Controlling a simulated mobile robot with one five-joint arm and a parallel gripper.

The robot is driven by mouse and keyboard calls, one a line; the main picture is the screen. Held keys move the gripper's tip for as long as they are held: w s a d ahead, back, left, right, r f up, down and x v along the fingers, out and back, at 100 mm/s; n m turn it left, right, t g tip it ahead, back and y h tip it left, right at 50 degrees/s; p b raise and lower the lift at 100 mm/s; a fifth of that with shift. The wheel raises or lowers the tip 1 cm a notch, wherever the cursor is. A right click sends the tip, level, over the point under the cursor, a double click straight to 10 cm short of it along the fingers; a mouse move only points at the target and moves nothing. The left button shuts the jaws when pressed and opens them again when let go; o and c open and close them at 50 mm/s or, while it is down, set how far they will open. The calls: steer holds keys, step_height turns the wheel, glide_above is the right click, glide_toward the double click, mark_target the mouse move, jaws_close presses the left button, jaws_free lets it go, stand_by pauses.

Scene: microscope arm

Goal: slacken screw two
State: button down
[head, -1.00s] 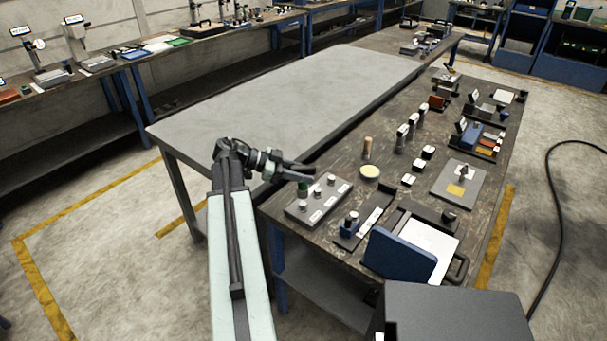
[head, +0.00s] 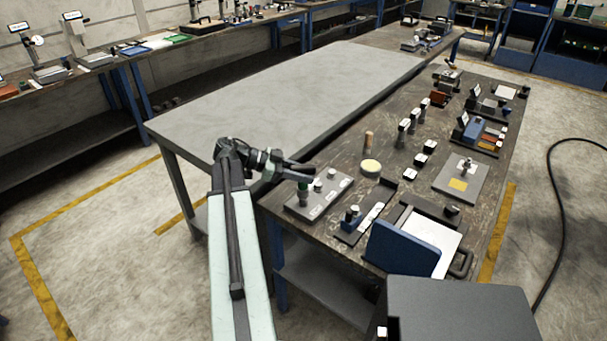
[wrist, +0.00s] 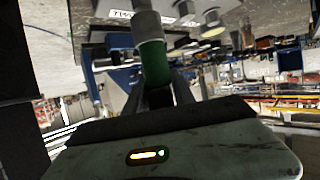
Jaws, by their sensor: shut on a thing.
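A grey plate (head: 327,203) with white label strips and short upright posts with pale tops lies at the near left corner of the dark bench. My gripper (head: 303,178) is over the plate's left end, shut on a green-and-grey cylindrical tool (head: 303,188). In the wrist view the tool (wrist: 152,55) stands between the fingers, its grey end toward the plate. Whether that end touches a screw is hidden. Two other posts, a middle one (head: 318,186) and a right one (head: 332,173), stand free.
A blue device on a dark base (head: 352,219) stands just right of the plate. A yellow-topped round tin (head: 371,167) and a wooden-handled item (head: 368,142) are behind it. A blue panel (head: 402,248) is at the front. The grey table (head: 270,95) is bare.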

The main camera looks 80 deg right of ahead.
mark_target(308, 165)
steer(key=shift+f+b, duration=1.6)
steer(key=shift+a, duration=0.1)
steer(key=shift+s+a+n+h, duration=0.15)
steer(key=shift+a+n+h, duration=0.05)
steer(key=shift+n+h, duration=0.35)
steer(key=shift+a+n+t+h, duration=0.1)
steer(key=shift+n+t+h, duration=0.2)
steer(key=shift+n+h, duration=0.35)
steer(key=shift+n+t+h, duration=0.3)
steer(key=shift+n+h, duration=0.1)
steer(key=shift+h, duration=0.2)
steer(key=shift+d+n+h, duration=0.4)
steer(key=shift+r, duration=0.1)
step_height(308, 165, up, 6)
steer(key=p, duration=0.6)
steer(key=shift+r+p, duration=0.2)
steer(key=shift+p, duration=0.1)
